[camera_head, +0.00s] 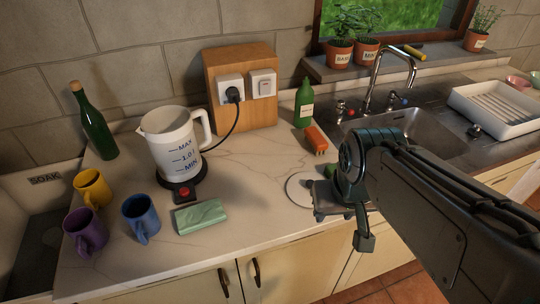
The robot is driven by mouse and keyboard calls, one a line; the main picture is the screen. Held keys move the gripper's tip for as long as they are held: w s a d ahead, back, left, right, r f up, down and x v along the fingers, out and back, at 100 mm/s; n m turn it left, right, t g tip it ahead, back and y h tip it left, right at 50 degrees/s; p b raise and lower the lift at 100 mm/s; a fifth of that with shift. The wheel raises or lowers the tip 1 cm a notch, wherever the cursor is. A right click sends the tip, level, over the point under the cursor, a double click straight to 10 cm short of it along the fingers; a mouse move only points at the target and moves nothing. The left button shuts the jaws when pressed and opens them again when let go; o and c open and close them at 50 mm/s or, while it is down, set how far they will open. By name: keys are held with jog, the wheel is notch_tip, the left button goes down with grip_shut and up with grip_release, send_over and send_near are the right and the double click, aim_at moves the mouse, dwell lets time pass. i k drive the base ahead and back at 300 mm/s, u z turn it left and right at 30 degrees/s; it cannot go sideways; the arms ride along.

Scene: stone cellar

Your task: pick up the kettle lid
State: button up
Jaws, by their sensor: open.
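The kettle lid looks to be a flat pale disc (296,190) on the marble counter (250,205), right of centre. My gripper (340,222) is open and empty, just right of the disc and in front of its right part. The picture does not show clearly whether they touch. The white kettle (172,143) stands on its black base at the left, its top uncovered, with blue level marks and its handle to the right.
A green bottle (303,102) and an orange item (315,138) sit behind the disc. The sink (425,135) is at right.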

aim_at(298, 188)
jog(key=u, duration=3.55)
jog(key=k, duration=0.95)
jog(key=z, duration=1.9)
